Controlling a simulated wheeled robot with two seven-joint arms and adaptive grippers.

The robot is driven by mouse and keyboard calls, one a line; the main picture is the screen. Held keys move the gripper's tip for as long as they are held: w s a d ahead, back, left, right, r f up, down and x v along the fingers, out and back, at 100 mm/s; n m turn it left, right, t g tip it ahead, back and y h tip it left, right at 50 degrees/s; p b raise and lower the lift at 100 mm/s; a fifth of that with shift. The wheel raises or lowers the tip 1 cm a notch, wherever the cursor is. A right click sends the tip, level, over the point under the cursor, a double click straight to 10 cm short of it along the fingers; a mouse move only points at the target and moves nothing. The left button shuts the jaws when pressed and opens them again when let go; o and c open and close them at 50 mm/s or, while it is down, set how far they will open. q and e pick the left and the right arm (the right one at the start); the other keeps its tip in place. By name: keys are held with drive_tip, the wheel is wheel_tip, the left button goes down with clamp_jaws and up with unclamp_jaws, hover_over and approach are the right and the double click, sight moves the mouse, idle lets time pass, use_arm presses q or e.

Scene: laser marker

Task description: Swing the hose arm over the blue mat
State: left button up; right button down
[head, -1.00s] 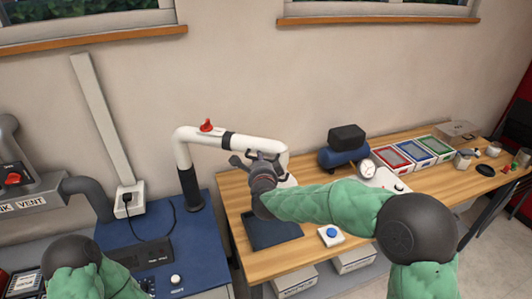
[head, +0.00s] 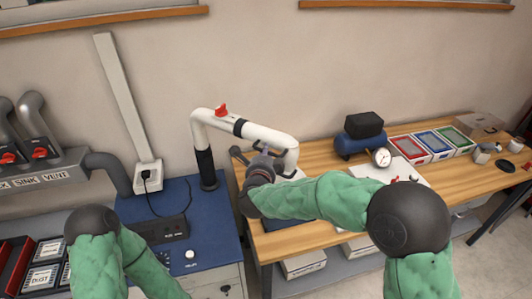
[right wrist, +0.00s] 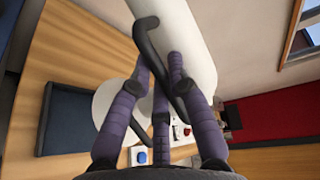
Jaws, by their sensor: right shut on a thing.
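The white hose arm (head: 265,134) rises from a black sleeve on the blue bench and reaches right, bending down at its end. A red lever (head: 221,110) sits on its top. My right gripper (head: 262,158) is at the hose arm's free end; the right wrist view shows its purple fingers (right wrist: 160,95) shut on a dark bar handle (right wrist: 150,50) beside the white tube. The dark blue mat (right wrist: 72,118) lies on the wooden table, largely hidden behind my right arm in the head view. The hose end appears near its far edge. My left gripper is out of view.
A blue compressor (head: 358,146), a dial gauge (head: 381,157) and red, blue and green trays (head: 432,142) stand on the wooden table (head: 335,168) at right. The blue bench (head: 215,215) holds a black control box (head: 165,229). Grey pipes (head: 108,168) are at left.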

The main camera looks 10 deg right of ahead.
drive_tip(key=c, duration=1.1)
unclamp_jaws()
drive_tip(key=shift+f, duration=0.1)
drive_tip(key=shift+c, duration=0.2)
drive_tip(key=v, duration=1.2)
